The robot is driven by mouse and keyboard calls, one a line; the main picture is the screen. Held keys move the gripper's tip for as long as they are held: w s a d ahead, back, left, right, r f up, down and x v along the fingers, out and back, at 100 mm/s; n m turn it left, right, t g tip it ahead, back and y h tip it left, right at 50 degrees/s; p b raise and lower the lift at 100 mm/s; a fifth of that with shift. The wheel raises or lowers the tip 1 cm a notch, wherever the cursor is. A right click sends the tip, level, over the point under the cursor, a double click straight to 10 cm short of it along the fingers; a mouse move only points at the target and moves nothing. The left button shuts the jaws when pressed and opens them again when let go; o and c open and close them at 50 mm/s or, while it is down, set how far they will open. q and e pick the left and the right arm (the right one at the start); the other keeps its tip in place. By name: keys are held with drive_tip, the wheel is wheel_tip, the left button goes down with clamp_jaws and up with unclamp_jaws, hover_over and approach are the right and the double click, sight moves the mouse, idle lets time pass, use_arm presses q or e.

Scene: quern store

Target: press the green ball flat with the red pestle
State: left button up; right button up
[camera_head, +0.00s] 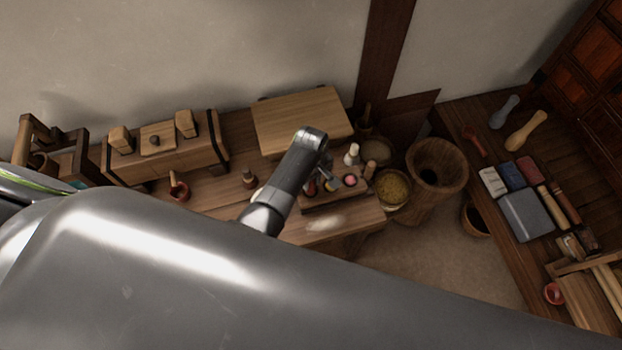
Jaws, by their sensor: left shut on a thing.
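My left gripper (325,172) is at the middle, over a small wooden tray (345,194) on the bench. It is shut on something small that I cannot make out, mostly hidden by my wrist. The tray holds small coloured pieces, among them a red one (310,188) just below the gripper and a pink one (350,181). I cannot pick out a green ball. A reddish pestle-shaped tool (473,139) lies on the right bench, well away from the gripper. My right gripper is not in view.
My arm hides the near side. A wooden board (300,119) lies behind the gripper. A white-topped bottle (352,154), a bowl of grain (392,188) and a tall wooden mortar (437,167) stand to the right. A small red mortar (178,189) stands left.

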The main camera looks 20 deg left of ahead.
use_arm(q)
drive_tip(key=shift+r+p, duration=1.25)
drive_tip(key=shift+r, duration=0.05)
drive_tip(key=shift+r+p, duration=0.55)
drive_tip(key=shift+r, duration=1.8)
